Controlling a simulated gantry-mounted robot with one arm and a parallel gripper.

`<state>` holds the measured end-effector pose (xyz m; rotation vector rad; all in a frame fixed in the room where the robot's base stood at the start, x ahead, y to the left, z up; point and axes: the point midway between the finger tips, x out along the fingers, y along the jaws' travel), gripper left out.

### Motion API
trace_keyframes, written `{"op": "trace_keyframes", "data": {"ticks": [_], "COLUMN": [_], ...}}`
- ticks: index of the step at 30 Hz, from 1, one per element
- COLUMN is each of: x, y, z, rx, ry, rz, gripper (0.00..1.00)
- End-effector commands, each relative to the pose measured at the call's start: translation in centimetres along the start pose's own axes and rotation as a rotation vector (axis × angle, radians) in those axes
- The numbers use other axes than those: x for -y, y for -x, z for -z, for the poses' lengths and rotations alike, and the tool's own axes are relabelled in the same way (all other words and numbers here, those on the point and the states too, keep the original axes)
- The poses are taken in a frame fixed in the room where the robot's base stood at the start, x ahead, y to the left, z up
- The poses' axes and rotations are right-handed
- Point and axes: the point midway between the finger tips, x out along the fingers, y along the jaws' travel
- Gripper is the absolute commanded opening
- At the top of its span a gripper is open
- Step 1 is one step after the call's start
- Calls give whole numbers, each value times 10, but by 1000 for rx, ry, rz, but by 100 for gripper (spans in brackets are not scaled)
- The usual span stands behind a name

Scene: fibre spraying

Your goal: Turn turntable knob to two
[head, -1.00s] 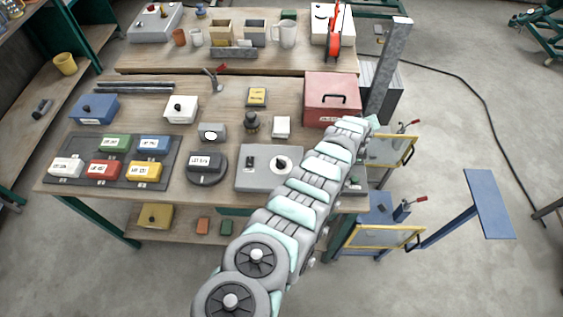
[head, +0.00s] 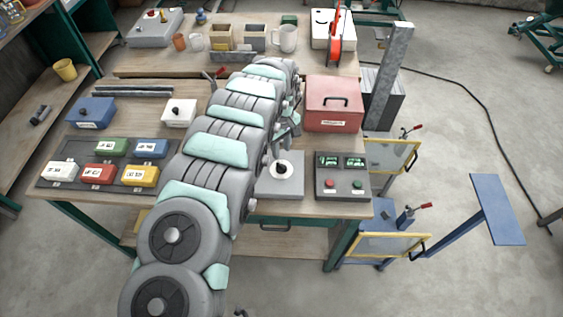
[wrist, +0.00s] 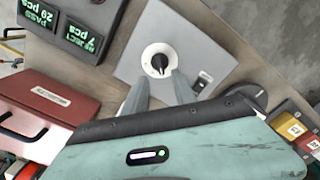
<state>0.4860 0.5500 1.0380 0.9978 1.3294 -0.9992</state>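The grey control box (wrist: 140,45) carries a white dial with a black knob (wrist: 160,63) and a small dark switch (wrist: 203,82). In the head view the knob (head: 282,169) shows on the box (head: 268,188), which my arm partly covers. The dial's marks are too small to read. My gripper (wrist: 162,77) is open, its two grey fingers apart with tips at the near edge of the dial. Nothing is between them; whether they touch the dial I cannot tell. Part of the dark round turntable (wrist: 258,97) shows behind my gripper; my arm hides it in the head view.
A display box (head: 342,176) with green digits and two buttons stands right of the control box. A red case (head: 334,105) stands behind it. Coloured labelled bins (head: 103,174) are at left. My arm covers the middle of the bench.

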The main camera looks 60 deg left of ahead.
Motion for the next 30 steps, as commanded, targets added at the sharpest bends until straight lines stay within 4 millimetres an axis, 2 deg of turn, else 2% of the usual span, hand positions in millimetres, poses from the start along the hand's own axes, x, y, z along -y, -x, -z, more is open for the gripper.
{"op": "trace_keyframes", "data": {"ticks": [1, 6, 18, 30], "x": [1, 0, -1, -1], "y": [-10, -30, -74, -81], "z": [-2, -2, -2, 0], "rx": [5, 3, 3, -2], "ry": [-1, -1, -2, -2], "rz": [3, 0, -2, -2], "gripper": [33, 33, 33, 33]}}
